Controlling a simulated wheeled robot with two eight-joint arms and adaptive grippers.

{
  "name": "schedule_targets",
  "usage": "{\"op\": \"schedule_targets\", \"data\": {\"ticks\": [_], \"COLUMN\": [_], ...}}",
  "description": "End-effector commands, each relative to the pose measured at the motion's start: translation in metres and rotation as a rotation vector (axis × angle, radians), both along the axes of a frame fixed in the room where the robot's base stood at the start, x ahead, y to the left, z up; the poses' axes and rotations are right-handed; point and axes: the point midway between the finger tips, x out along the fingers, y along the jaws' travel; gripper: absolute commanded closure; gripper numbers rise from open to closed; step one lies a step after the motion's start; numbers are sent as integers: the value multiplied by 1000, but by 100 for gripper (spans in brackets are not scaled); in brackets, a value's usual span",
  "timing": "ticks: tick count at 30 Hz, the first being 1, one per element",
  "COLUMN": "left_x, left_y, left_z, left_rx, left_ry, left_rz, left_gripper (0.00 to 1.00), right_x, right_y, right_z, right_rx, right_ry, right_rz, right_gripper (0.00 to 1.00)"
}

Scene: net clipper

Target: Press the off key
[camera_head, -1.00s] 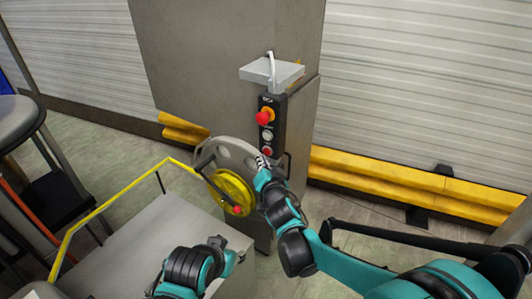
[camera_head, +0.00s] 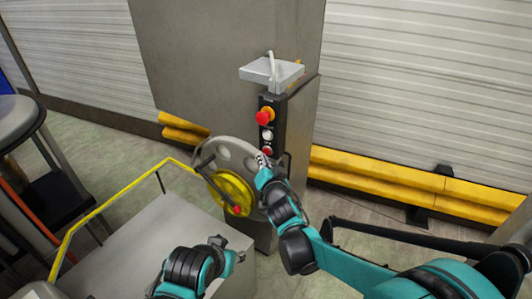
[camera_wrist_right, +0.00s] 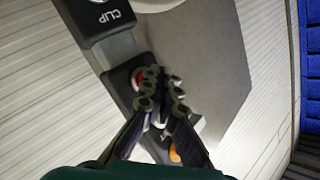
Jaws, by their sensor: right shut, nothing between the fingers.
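The black control panel (camera_head: 278,124) stands on the front of the grey machine. It carries a large red knob (camera_head: 263,117) on a yellow collar, a white key (camera_head: 267,135) and a lower red key (camera_head: 267,151), which looks like the off key. My right gripper (camera_head: 262,160) is shut and empty, its tips close to the red key. In the right wrist view the shut fingers (camera_wrist_right: 163,80) lie beside the red key (camera_wrist_right: 137,78) and partly cover it; contact cannot be told. My left gripper (camera_head: 238,256) is low in the head view, its jaws unclear.
A grey wheel with a yellow hub (camera_head: 233,190) and handle sits left of my right gripper. A grey cabinet (camera_head: 150,255) with a yellow rail lies front left. A grey plate (camera_head: 272,73) is above the panel. Yellow barriers (camera_head: 400,185) run along the wall.

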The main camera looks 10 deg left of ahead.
Motion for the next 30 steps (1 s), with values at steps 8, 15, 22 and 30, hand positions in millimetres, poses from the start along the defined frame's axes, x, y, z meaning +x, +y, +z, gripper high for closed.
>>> {"op": "schedule_targets", "data": {"ticks": [8, 15, 22, 30], "left_x": [0, 0, 0, 0], "left_y": [0, 0, 0, 0], "left_z": [-1, -1, -2, -2], "left_rx": [0, 0, 0, 0], "left_ry": [0, 0, 0, 0], "left_rz": [0, 0, 0, 0], "left_gripper": [60, 60, 60, 60], "right_x": [3, 4, 7, 10], "right_y": [-1, -2, -2, -3], "right_z": [0, 0, 0, 0], "right_rx": [0, 1, 0, 0], "right_ry": [0, 0, 0, 0], "right_rz": [0, 0, 0, 1], "right_gripper": [100, 100, 100, 100]}}
